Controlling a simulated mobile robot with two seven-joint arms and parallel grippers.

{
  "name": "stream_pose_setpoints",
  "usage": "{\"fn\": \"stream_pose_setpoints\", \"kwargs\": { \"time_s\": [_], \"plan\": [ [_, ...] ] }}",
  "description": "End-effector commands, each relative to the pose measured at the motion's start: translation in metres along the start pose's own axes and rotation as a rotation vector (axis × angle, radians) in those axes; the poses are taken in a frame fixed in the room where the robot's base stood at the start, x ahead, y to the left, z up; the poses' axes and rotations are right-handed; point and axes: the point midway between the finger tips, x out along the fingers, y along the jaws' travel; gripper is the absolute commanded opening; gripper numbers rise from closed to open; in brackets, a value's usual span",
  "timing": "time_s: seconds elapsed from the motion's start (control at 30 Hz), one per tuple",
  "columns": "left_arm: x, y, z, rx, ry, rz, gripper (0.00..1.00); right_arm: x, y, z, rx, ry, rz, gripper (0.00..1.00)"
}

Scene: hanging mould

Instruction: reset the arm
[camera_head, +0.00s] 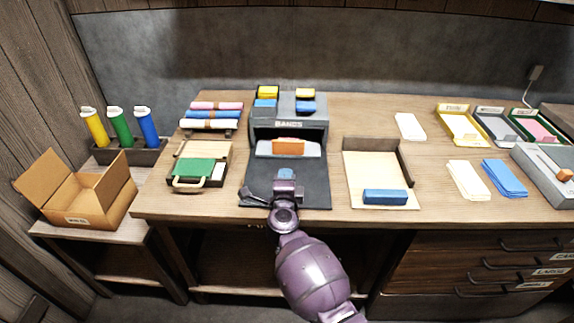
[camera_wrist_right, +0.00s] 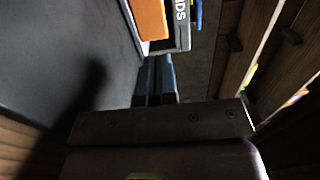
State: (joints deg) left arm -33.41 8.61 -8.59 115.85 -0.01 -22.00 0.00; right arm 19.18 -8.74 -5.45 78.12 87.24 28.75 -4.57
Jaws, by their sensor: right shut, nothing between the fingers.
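My right gripper (camera_head: 284,180) is in the head view over the front part of the dark mat (camera_head: 312,190), below the grey unit labelled BANDS (camera_head: 318,125). It is shut and empty. In the right wrist view its fingers (camera_wrist_right: 155,82) are together, with the dark mat surface (camera_wrist_right: 60,50) to the left. An orange block (camera_head: 288,147) sits in the opening of the BANDS unit, apart from the gripper; it also shows at the top of the right wrist view (camera_wrist_right: 150,18). My left gripper is not in view.
Left of the mat is a tray with a green piece (camera_head: 195,168). Right of it is a wooden tray (camera_head: 372,165) with a blue block (camera_head: 385,196). Rolls (camera_head: 212,115) lie behind. An open cardboard box (camera_head: 88,195) stands on a lower side table. Bare tabletop (camera_head: 432,195) is free at right.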

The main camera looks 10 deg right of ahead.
Motion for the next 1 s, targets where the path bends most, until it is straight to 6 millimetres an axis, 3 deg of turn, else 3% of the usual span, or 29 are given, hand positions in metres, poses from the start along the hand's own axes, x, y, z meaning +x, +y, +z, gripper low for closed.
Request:
{"fn": "stream_pose_setpoints", "kwargs": {
  "time_s": [0.2,0.43,0.53,0.73,0.87,1.0],
  "plan": [
    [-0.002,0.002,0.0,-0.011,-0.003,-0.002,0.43,-0.012,0.0,0.0,0.0,0.0,0.0,0.0],
    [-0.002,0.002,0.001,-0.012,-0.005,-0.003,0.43,-0.013,0.0,0.006,-0.004,-0.035,-0.007,0.0],
    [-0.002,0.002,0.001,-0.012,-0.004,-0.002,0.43,-0.014,-0.015,0.018,-0.073,-0.111,-0.066,0.0],
    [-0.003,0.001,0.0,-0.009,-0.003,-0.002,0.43,-0.024,-0.065,0.035,-0.341,-0.275,-0.253,0.0],
    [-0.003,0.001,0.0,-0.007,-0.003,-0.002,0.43,-0.042,-0.062,0.024,-0.569,-0.351,-0.303,0.0],
    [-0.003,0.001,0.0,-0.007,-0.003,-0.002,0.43,-0.068,-0.04,-0.001,-0.834,-0.416,-0.294,0.0]
  ]
}}
